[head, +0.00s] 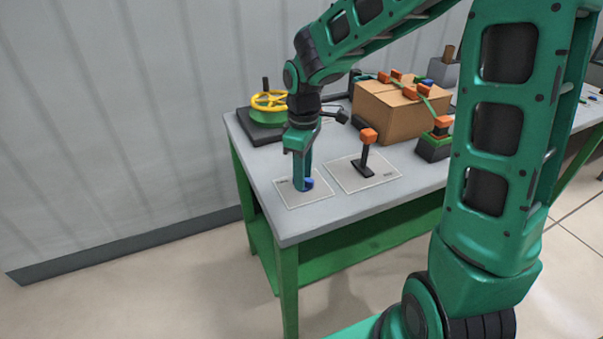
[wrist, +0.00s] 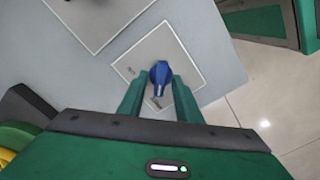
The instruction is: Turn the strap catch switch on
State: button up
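The blue switch knob (wrist: 160,74) sits on a pale square plate (wrist: 182,47) in the wrist view. Its narrow end points down in the picture, towards one of two small labels that I cannot read clearly. My gripper (wrist: 160,77) is open, with one finger on each side of the knob and little or no gap; I cannot tell whether they touch it. In the head view my gripper (head: 302,187) points straight down at the plate (head: 304,201) near the table's left front corner. The knob (head: 309,183) is partly hidden there by the fingers.
A lever with an orange handle (head: 368,136) stands on the neighbouring plate (head: 381,179). A cardboard box (head: 385,117) with a green strap, an orange-topped device (head: 442,122) and a yellow handwheel (head: 268,101) share the grey table (head: 320,222). A wall is behind.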

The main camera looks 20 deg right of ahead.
grip_shut()
jog(key=shift+m, duration=0.4)
jog(key=m, duration=0.4)
jog(key=shift+d, duration=0.1)
jog(key=m, duration=0.9)
jog(key=shift+w, duration=0.1)
jog(key=shift+r+m, duration=0.1)
jog(key=shift+m, duration=1.9)
